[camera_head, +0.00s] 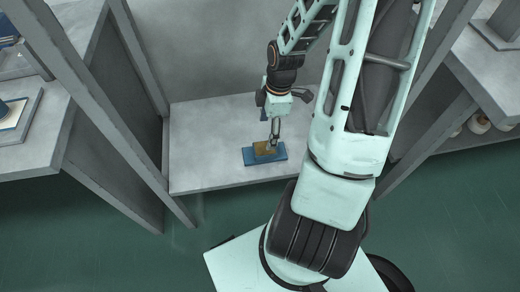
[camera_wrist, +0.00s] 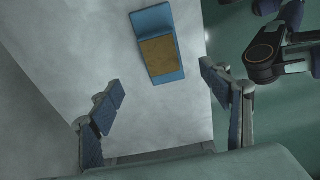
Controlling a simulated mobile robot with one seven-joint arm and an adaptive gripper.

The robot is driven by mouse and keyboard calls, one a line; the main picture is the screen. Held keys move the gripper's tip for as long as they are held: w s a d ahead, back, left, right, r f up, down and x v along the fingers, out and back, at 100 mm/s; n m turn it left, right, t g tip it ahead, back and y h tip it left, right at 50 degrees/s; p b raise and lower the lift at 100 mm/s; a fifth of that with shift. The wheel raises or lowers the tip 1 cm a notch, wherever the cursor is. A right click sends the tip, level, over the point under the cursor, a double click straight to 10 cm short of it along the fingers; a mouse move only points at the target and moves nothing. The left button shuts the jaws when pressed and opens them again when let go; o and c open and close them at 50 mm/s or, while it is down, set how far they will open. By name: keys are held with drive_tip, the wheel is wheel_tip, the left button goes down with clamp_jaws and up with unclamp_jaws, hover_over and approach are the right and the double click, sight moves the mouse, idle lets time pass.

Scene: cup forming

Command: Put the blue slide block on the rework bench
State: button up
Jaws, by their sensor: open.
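The blue slide block (camera_head: 251,157) lies flat on a grey bench top (camera_head: 205,140), near its front edge. A brown-yellow patch covers part of its top. In the wrist view the block (camera_wrist: 152,18) is at the top middle, patch toward me. My gripper (camera_head: 271,143) points down over the block in the head view and overlaps it there. In the wrist view its two blue-padded fingers (camera_wrist: 160,92) are spread wide, with only bare bench top between them. The block lies past the fingertips, not between them, and nothing is held.
Grey upright posts (camera_head: 125,120) flank the bench on the left, with another at right. A second surface at the far left holds a tray (camera_head: 18,118) and other items. Round pale things sit on a low shelf at right. Green floor lies in front of the bench.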

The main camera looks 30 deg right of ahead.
sight(265, 148)
drive_tip(key=f+b, duration=0.2)
drive_tip(key=f, duration=0.1)
drive_tip(key=f+b, duration=0.1)
drive_tip(key=f, duration=0.3)
drive_tip(key=a+f+b, duration=0.1)
drive_tip(key=f+b, duration=0.1)
drive_tip(key=f, duration=0.1)
drive_tip(key=shift+f+b, duration=0.3)
drive_tip(key=shift+f, duration=0.05)
drive_tip(key=shift+c, duration=0.4)
drive_tip(key=shift+w+d+r, duration=0.1)
drive_tip(key=shift+r, duration=0.05)
clamp_jaws()
